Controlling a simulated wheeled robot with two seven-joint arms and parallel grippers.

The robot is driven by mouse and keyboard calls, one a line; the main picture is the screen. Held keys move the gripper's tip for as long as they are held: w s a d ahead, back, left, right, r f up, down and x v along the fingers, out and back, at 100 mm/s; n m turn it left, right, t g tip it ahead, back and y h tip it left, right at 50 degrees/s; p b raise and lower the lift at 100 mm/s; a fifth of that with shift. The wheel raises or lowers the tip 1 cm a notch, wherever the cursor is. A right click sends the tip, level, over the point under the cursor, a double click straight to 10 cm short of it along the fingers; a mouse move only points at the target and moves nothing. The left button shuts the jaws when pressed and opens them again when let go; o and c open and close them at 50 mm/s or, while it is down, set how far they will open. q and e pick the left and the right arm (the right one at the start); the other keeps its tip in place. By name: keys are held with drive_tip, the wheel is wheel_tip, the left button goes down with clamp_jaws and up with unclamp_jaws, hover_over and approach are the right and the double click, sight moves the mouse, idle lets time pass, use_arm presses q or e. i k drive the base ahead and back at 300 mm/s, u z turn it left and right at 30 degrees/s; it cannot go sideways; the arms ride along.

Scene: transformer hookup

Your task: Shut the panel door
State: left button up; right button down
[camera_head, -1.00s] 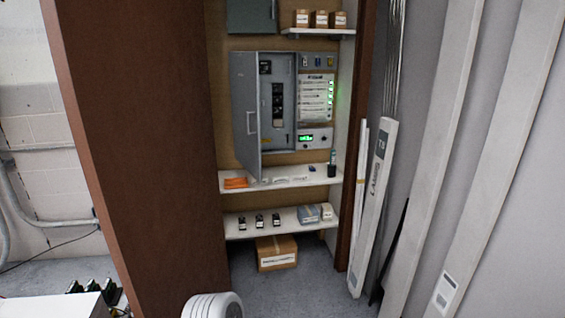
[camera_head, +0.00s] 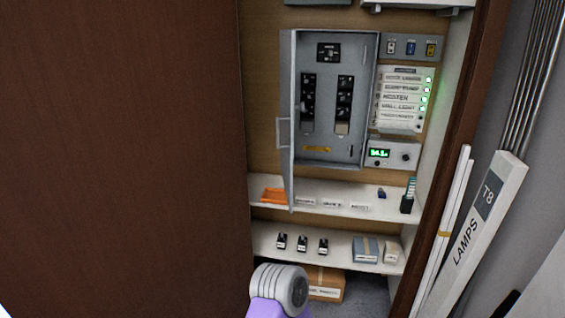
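The grey electrical panel (camera_head: 333,143) is mounted on the back wall of the closet. Its door (camera_head: 288,165) is hinged on the left and stands open, swung out toward me and seen nearly edge-on. A light handle (camera_head: 283,133) sticks out from the door's left side. Inside the panel are dark breakers (camera_head: 308,100) in two columns. Part of one of my arms, white and purple, shows at the bottom centre, below the shelves and apart from the door. Neither of my grippers is in view.
The upper shelf (camera_head: 340,192) holds orange pieces (camera_head: 273,195) and labels under the door. The lower shelf (camera_head: 340,240) holds small black parts and boxes (camera_head: 366,249). A lamps carton (camera_head: 480,220) leans at the right.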

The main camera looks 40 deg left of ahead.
sight(287, 38)
drive_tip(key=u, duration=0.85)
drive_tip(key=i, duration=1.1)
drive_tip(key=u, duration=1.25)
